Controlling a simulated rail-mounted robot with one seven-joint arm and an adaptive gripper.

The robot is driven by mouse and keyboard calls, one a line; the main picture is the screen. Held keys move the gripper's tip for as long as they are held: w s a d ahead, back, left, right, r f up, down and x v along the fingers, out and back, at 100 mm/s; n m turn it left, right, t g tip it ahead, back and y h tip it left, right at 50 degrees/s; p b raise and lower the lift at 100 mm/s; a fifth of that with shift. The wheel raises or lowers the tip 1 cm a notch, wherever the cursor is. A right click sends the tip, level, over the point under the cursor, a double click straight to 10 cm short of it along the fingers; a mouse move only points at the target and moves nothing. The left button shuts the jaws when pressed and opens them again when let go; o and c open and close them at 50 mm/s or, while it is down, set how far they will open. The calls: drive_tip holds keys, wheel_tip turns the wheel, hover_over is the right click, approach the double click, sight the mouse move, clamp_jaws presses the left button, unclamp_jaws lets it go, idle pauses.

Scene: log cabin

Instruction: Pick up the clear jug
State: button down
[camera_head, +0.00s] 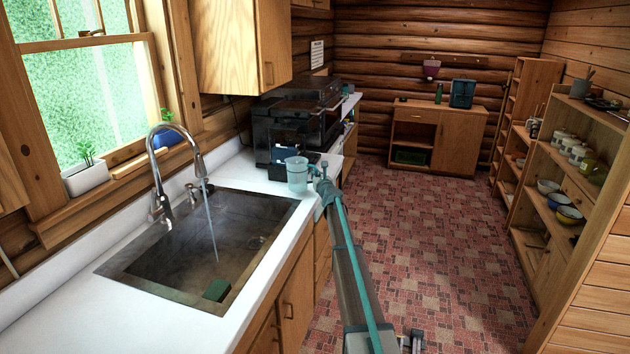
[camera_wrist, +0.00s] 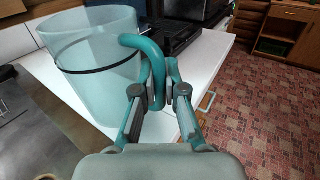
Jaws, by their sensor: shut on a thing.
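The clear jug (camera_head: 297,174) is a pale, see-through vessel at the counter's front edge, beyond the sink. In the wrist view the jug (camera_wrist: 90,70) is large and upright at the left, with a dark band around it and a teal handle on its right side. My gripper (camera_wrist: 158,95) is shut on the handle, one finger on each side of it. In the head view my gripper (camera_head: 322,180) is small beside the jug. I cannot tell whether the jug's base touches the counter.
A black coffee machine (camera_head: 285,130) and a dark oven (camera_head: 320,100) stand behind the jug. The white counter (camera_head: 160,312) is clear in front. Shelves (camera_head: 560,190) stand at the right, across open floor.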

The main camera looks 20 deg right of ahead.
drive_tip(key=s+a+r, duration=0.4)
drive_tip(key=s+r, duration=0.6)
drive_tip(key=s, duration=0.3)
drive_tip(key=shift+s, duration=0.25)
drive_tip(key=shift+p, duration=0.4)
